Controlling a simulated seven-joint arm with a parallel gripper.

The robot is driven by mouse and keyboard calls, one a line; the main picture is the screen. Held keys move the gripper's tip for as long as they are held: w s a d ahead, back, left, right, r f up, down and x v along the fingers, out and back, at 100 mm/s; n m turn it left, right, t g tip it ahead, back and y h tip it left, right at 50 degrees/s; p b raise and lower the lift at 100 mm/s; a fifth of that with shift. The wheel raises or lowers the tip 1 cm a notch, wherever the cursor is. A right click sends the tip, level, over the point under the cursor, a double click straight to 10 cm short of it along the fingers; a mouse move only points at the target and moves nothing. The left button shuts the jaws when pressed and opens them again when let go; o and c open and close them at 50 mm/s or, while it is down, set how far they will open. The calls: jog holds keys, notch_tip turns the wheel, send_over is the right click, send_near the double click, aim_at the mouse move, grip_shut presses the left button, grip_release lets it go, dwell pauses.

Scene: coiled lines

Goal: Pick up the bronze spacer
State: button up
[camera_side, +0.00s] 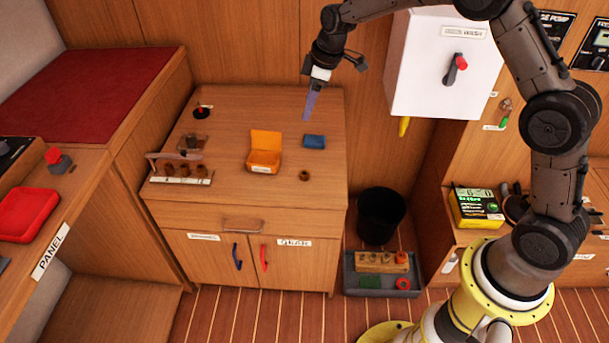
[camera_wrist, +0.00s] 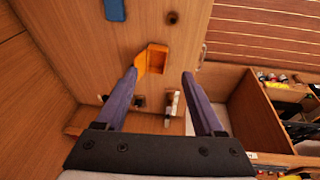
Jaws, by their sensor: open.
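A small brown ring (camera_side: 304,175), which looks like the bronze spacer, lies on the wooden counter right of the orange box. It also shows in the wrist view (camera_wrist: 173,17), near the top edge, beyond the fingertips. My gripper (camera_side: 309,118) hangs above the back of the counter, pointing down, apart from the ring. In the wrist view its two purple fingers (camera_wrist: 160,74) are spread wide with nothing held between them.
An open orange box (camera_side: 264,161) and a blue block (camera_side: 314,142) lie near the ring. A rack (camera_side: 181,180) with several brown pieces stands at the counter's front left. A white wall cabinet (camera_side: 440,95) is to the right. The counter's front right is clear.

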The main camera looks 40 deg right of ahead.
notch_tip(320, 180, down, 10)
jog(key=g, duration=0.2)
send_over(308, 173)
notch_tip(308, 173, down, 7)
jog(key=shift+w+a+f, duration=0.1)
jog(key=shift+w+f, duration=0.1)
jog(key=shift+f, duration=1.4)
jog(key=shift+w+a+f, duration=0.1)
jog(key=shift+w+f, duration=0.05)
jog(key=shift+f, duration=1.45)
jog(key=shift+c, duration=0.2)
grip_shut()
